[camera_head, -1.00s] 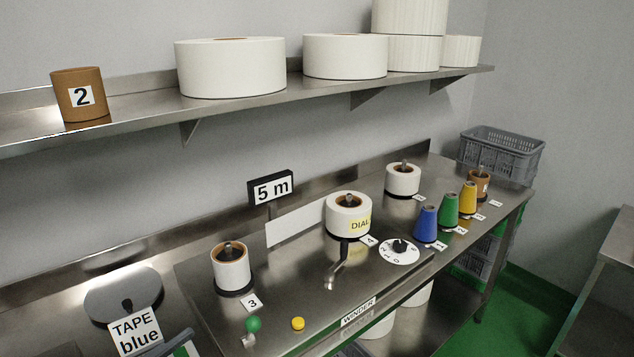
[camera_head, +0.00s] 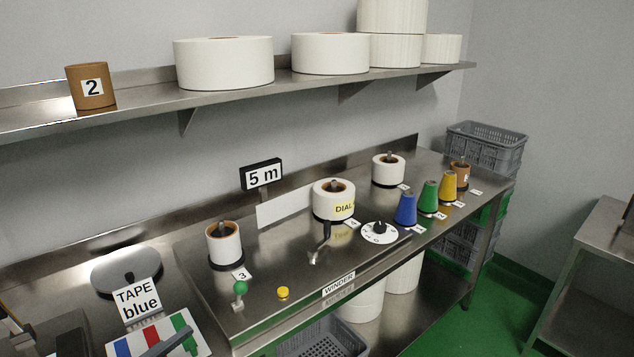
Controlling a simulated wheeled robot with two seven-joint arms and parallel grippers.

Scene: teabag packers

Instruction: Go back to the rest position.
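Neither of my grippers is clearly in view in the head view. The task names no object. The winder bench (camera_head: 300,262) stands before me, carrying white rolls on spindles: one at the left (camera_head: 225,243), one marked DIAL in the middle (camera_head: 334,203) and one at the back (camera_head: 388,170). Blue (camera_head: 405,209), green (camera_head: 428,197) and yellow (camera_head: 448,186) cones stand upright in a row at its right, with a brown core (camera_head: 460,175) behind them.
A steel shelf (camera_head: 205,111) above holds large white rolls (camera_head: 223,63) and a brown core marked 2 (camera_head: 91,87). Grey crates (camera_head: 485,150) stand at the far right. A TAPE blue sign (camera_head: 138,300) is at lower left. Green floor (camera_head: 440,335) is clear between the bench and a side table (camera_head: 598,250).

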